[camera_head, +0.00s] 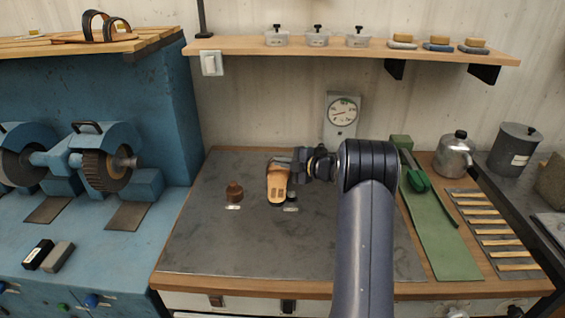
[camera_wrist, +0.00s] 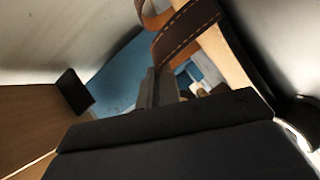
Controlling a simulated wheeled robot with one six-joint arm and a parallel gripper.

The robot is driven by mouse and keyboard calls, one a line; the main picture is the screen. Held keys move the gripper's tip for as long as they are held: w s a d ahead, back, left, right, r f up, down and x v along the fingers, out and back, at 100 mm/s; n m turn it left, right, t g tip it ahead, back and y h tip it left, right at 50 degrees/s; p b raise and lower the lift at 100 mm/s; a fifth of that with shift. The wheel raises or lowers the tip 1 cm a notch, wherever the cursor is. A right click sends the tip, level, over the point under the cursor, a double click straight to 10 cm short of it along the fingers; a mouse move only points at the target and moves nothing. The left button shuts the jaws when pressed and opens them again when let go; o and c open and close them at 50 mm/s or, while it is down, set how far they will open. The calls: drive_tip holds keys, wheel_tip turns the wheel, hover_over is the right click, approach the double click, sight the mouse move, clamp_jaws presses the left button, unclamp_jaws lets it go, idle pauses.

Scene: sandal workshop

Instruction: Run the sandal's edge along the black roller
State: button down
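The sandal (camera_head: 277,185) hangs toe-down over the dark bench mat, its tan sole facing the camera. My gripper (camera_head: 290,164) is shut on it near its upper end. In the wrist view the sandal's brown stitched strap (camera_wrist: 185,32) and tan sole edge (camera_wrist: 226,60) show just beyond my gripper's fingers (camera_wrist: 157,88). The black roller (camera_head: 291,197) stands on the mat just right of the sandal's lower part, partly hidden. I cannot tell whether they touch. A brown roller (camera_head: 234,192) stands apart to the left.
Blue grinding machines (camera_head: 105,165) stand left, with black and grey blocks (camera_head: 48,256) in front. A shelf (camera_head: 230,46) with jars and brushes runs above a dial gauge (camera_head: 343,112). A green strip (camera_head: 440,235), a metal can (camera_head: 454,156) and a slatted rack (camera_head: 493,230) lie right.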

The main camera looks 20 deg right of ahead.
drive_tip(key=shift+w+d, duration=0.1)
drive_tip(key=shift+w, duration=0.15)
drive_tip(key=shift+w+d+p, duration=0.25)
drive_tip(key=shift+w+p, duration=0.05)
drive_tip(key=shift+w, duration=0.2)
drive_tip(key=shift+w+d, duration=0.2)
idle(1.2)
drive_tip(key=shift+w+d+p, duration=0.3)
drive_tip(key=shift+w+d, duration=0.05)
drive_tip(key=shift+w, duration=0.15)
idle(0.4)
drive_tip(key=shift+a, duration=0.15)
idle(1.2)
drive_tip(key=shift+w+a, duration=0.25)
drive_tip(key=shift+a, duration=0.35)
